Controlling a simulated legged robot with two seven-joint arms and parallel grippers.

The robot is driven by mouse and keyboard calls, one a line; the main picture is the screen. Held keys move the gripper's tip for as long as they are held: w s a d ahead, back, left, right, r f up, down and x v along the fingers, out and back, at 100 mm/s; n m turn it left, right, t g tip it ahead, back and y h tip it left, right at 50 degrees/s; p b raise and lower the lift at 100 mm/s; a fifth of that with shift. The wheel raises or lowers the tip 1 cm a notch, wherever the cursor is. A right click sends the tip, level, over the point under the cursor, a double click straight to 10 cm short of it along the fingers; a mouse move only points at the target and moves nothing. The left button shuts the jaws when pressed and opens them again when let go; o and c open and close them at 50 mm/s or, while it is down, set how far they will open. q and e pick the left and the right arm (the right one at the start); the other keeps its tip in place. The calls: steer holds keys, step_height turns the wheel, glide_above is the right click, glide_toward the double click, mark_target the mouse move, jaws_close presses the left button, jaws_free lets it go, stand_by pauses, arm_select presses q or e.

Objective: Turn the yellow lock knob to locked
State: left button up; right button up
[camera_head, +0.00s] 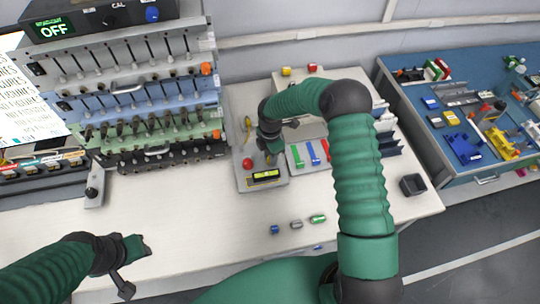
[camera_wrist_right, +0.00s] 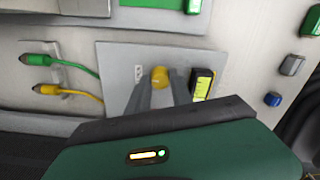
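The yellow lock knob (camera_wrist_right: 159,77) stands on a grey panel (camera_wrist_right: 115,62) in the right wrist view, with a small white label to its left. My right gripper (camera_wrist_right: 161,84) has its two dark fingers apart, one on each side of the knob; I cannot tell whether they touch it. In the head view my right gripper (camera_head: 271,156) is low over the grey fixture (camera_head: 243,184) and mostly hides the knob. My left gripper (camera_head: 130,268) is at the lower left, away from the fixture; its fingers are unclear.
A small yellow display (camera_head: 265,176) and a red button (camera_head: 247,163) sit on the fixture near the knob. Green and yellow cables (camera_wrist_right: 85,93) lie at the left in the wrist view. Several small parts (camera_head: 296,224) lie on the front table.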

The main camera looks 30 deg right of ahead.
steer(key=shift+d, duration=0.2)
jaws_close()
steer(key=shift+a, duration=0.15)
steer(key=shift+w+m, duration=0.1)
steer(key=shift+m, duration=1.3)
steer(key=m, duration=0.4)
steer(key=shift+r, duration=0.1)
steer(key=m, duration=0.4)
steer(key=shift+w+m, duration=0.1)
steer(key=shift+m, duration=1.7)
